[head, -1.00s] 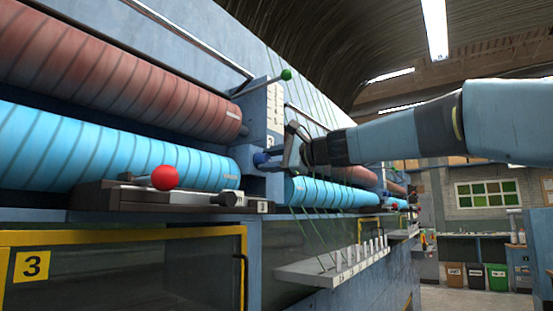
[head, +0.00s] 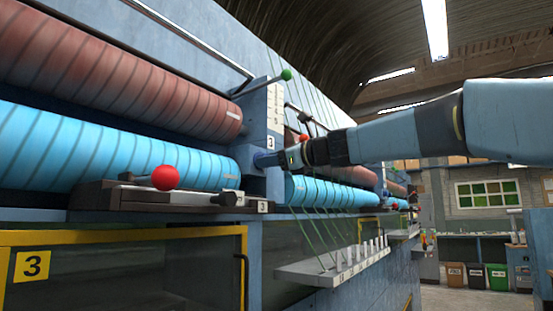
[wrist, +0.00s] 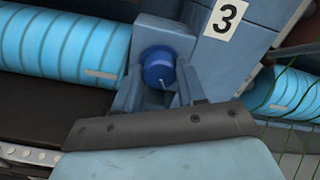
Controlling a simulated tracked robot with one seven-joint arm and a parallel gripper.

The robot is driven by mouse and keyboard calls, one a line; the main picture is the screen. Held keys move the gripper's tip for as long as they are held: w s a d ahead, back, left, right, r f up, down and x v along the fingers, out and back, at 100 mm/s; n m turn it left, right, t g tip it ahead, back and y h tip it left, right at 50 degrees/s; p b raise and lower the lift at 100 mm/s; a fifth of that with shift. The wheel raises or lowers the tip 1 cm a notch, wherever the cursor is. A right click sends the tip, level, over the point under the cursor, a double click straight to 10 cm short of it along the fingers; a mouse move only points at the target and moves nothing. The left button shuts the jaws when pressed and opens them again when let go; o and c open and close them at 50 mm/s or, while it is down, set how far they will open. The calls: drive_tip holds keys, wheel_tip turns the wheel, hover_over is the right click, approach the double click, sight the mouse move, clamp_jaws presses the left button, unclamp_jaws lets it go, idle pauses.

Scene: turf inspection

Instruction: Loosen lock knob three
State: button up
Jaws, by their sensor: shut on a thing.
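The lock knob three is a blue round knob (wrist: 158,68) on the blue machine column, beside a white label with a 3 (wrist: 226,14). In the head view the knob (head: 264,159) shows partly, below the column's 3 label (head: 270,142). My gripper (wrist: 157,88) has one finger on each side of the knob and is shut on it. In the head view my gripper (head: 283,159) reaches the knob from the right, with the wrist about level. A small pale mark shows on the knob's face.
Blue rollers (head: 110,150) and dark red rollers (head: 120,75) flank the column. A green-tipped lever (head: 286,75) stands above, and a red ball knob (head: 165,177) sits on a dark rail to the left. A pegged shelf (head: 335,265) with green strands juts out below.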

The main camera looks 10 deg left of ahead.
drive_tip(key=shift+s+a+r+m, duration=0.1)
drive_tip(key=shift+s+a+m, duration=0.1)
drive_tip(key=shift+s+m, duration=0.1)
idle(0.4)
drive_tip(key=o, duration=0.9)
drive_tip(key=shift+c, duration=0.2)
drive_tip(key=shift+o, duration=1.1)
drive_tip(key=shift+w, duration=0.1)
drive_tip(key=shift+d, duration=0.1)
drive_tip(key=shift+d, duration=0.1)
drive_tip(key=v, duration=1.3)
drive_tip(key=shift+d, duration=0.25)
